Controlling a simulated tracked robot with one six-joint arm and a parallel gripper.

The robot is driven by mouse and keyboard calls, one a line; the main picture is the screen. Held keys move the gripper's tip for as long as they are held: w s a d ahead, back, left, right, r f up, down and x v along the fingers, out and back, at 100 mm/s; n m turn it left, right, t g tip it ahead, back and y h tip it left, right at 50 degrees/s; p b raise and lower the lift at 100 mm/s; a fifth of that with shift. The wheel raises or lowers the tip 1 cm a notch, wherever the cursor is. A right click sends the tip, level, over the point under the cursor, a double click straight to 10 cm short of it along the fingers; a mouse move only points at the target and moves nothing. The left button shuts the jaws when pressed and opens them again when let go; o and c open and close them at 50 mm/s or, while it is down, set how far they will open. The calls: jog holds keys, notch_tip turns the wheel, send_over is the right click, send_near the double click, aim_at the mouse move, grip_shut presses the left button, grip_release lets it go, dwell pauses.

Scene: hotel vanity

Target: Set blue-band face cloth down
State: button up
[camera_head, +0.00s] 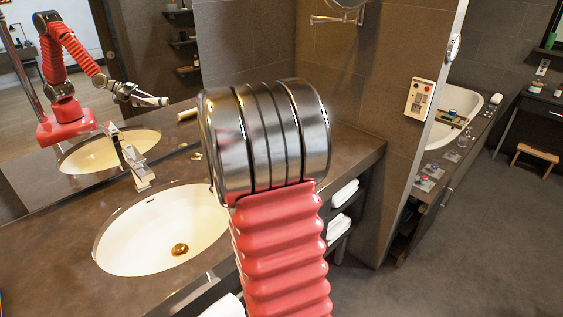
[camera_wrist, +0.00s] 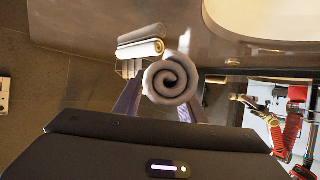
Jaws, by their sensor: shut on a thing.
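In the wrist view a pale rolled cloth (camera_wrist: 171,80), its spiral end facing the camera, sits between the fingers of my gripper (camera_wrist: 162,102). The gripper is shut on this roll. No blue band can be made out on the part that shows. It is over the dark counter (camera_wrist: 205,48); I cannot tell whether it touches it. In the head view my arm hides the gripper and cloth, though the mirror shows the gripper's reflection (camera_head: 146,99).
Other rolled cloths (camera_wrist: 141,48) lie just beyond the held one. The oval basin (camera_head: 160,235) with its tap (camera_head: 137,168) is to the left in the head view. Folded white towels (camera_head: 342,194) fill shelves under the counter. A wall and mirror stand behind.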

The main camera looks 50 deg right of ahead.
jog(key=w+a+n+t+y, duration=0.1)
jog(key=w+a+n+y, duration=0.2)
jog(key=a, duration=1.1)
jog(key=w+a+f+n+t+y, duration=0.1)
jog(key=a+n+y, duration=0.3)
jog(key=a, duration=1)
jog(key=w+a+f+n+t+y, duration=0.1)
jog(key=w+a+n+t+y, duration=0.2)
jog(key=a, duration=1.1)
jog(key=shift+w+a+n, duration=0.15)
jog(key=shift+w+n, duration=0.35)
jog(key=shift+w, duration=0.35)
jog(key=shift+s, duration=0.1)
